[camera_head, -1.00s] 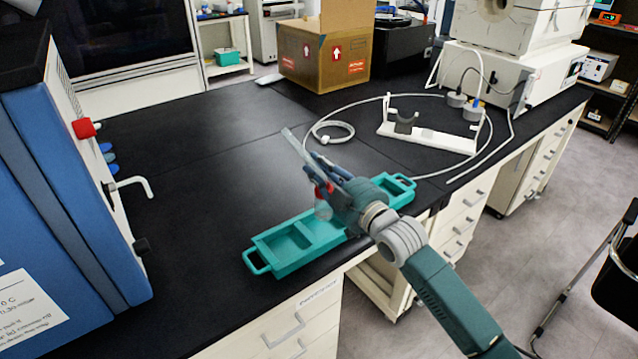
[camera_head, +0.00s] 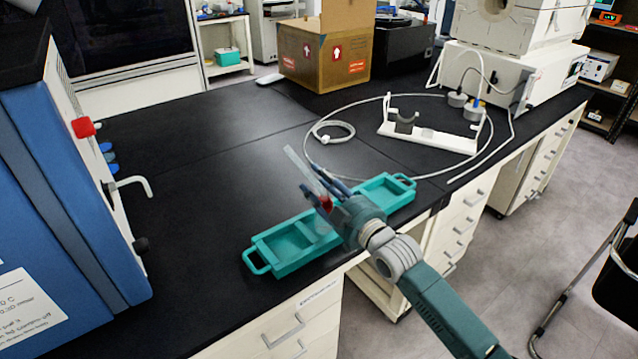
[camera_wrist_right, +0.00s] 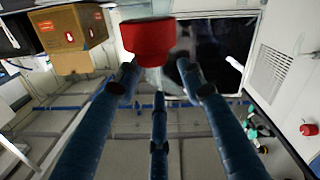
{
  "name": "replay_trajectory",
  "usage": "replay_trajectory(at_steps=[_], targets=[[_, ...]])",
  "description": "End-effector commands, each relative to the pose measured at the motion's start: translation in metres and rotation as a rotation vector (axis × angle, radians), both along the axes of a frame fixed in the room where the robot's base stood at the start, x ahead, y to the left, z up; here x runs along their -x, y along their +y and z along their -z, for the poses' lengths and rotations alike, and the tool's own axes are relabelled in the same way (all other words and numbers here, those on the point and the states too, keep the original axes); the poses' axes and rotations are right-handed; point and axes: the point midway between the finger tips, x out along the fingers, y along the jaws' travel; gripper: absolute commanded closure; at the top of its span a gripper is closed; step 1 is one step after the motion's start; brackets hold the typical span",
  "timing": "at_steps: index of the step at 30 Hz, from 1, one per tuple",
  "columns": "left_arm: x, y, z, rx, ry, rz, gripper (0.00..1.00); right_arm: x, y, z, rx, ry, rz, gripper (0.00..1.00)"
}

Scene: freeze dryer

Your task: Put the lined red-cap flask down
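My right gripper (camera_head: 328,186) is over the middle of a long teal tray (camera_head: 270,262) on the black bench. The red cap (camera_head: 325,203) of the flask shows at its fingers. In the right wrist view the red cap (camera_wrist_right: 148,40) is large, just beyond the blue fingertips (camera_wrist_right: 158,82), with a little clear glass below it between them. The fingers look closed around the flask. A clear strip (camera_head: 303,168) slants up left of the fingers; I cannot tell what it belongs to. The flask's body is mostly hidden, so contact with the tray cannot be told. My left gripper is out of view.
A white stand with a grey cradle (camera_head: 405,124) and a looped white tube (camera_head: 333,133) lie behind the tray. A blue machine (camera_head: 60,190) stands at the left. A cardboard box (camera_head: 325,60) stands at the back. The bench left of the tray is clear.

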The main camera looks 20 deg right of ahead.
Motion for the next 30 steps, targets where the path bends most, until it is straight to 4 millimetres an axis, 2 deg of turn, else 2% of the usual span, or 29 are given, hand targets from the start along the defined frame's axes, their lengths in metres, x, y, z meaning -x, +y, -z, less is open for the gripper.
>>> replay_trajectory(at_steps=[8, 11, 21, 25, 30], targets=[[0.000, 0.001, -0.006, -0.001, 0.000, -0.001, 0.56, 0.004, -0.002, -0.004, 0.001, 0.003, 0.000, 0.61], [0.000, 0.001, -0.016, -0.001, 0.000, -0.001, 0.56, 0.019, -0.007, -0.005, 0.001, 0.005, 0.001, 0.61], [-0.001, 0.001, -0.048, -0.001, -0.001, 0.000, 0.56, 0.088, -0.027, -0.005, 0.001, 0.004, 0.000, 0.61], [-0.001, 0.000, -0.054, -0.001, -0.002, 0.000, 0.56, 0.105, -0.032, -0.003, 0.000, 0.003, 0.000, 0.61], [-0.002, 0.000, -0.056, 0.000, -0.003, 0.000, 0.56, 0.114, -0.035, -0.002, 0.001, 0.000, 0.000, 0.61]])
